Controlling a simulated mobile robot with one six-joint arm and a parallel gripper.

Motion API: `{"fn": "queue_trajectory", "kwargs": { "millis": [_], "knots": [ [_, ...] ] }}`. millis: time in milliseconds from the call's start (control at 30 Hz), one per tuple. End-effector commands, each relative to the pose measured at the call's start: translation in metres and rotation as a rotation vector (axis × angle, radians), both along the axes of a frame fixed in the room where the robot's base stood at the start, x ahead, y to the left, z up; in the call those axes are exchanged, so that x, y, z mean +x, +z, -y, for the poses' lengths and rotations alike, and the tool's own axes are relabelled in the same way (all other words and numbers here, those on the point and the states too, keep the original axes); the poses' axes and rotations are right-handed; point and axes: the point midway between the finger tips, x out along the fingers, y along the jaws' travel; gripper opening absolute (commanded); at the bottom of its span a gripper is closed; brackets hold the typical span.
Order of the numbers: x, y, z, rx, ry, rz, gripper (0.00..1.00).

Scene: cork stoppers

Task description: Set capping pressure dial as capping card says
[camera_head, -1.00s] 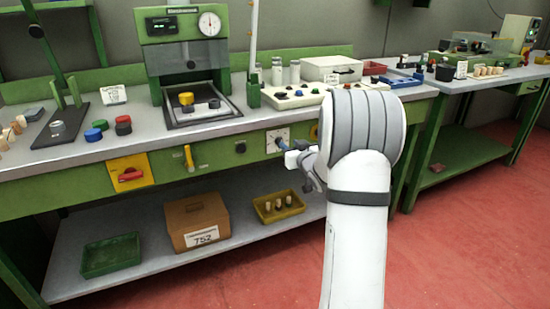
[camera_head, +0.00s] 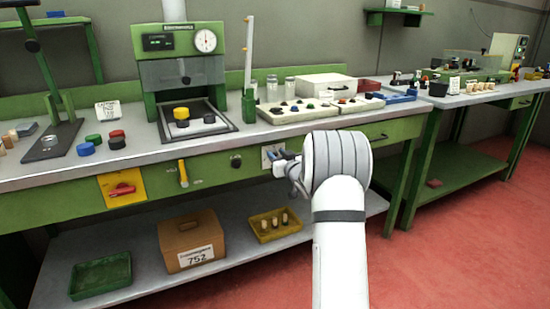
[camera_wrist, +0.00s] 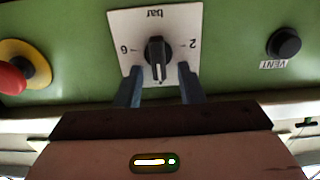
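The pressure dial (camera_wrist: 156,60) is a black pointer knob on a white plate marked "bar", 2 and 6, seen upside down in the wrist view. Its white pointer line is at the lower end of the knob in that view. In the head view the plate (camera_head: 267,151) is partly hidden by my gripper (camera_head: 277,157). In the wrist view my gripper (camera_wrist: 160,88) is open, one finger on each side of the knob's lower end, with gaps showing. I cannot tell how deep the fingers reach. The white capping card (camera_head: 107,110) stands on the bench at left; its small print is unreadable.
A black VENT knob (camera_wrist: 285,44) and a red stop button (camera_wrist: 10,78) on yellow flank the dial. The bench front also carries a yellow handle (camera_head: 183,173) and a red switch (camera_head: 122,189). The press (camera_head: 180,70) stands above.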

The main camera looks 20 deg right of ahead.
Motion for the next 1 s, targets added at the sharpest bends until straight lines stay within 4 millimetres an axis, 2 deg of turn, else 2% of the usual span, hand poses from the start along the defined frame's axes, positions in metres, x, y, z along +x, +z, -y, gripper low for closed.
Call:
{"fn": "queue_trajectory", "kwargs": {
  "millis": [67,500,667,700,800,900,1000],
  "knots": [
    [0.000,0.000,0.000,0.000,0.000,0.000,0.35],
    [-0.001,-0.001,0.001,0.000,-0.001,-0.002,0.00],
    [-0.001,-0.003,0.001,0.001,-0.001,-0.005,0.00],
    [-0.001,-0.002,-0.019,0.003,0.004,-0.006,0.00],
    [-0.001,-0.004,-0.004,-0.001,-0.002,-0.007,0.00],
    [-0.002,-0.006,0.002,-0.015,-0.007,-0.008,0.00],
    [-0.003,-0.007,0.005,-0.014,-0.009,-0.013,0.09]
  ]
}}
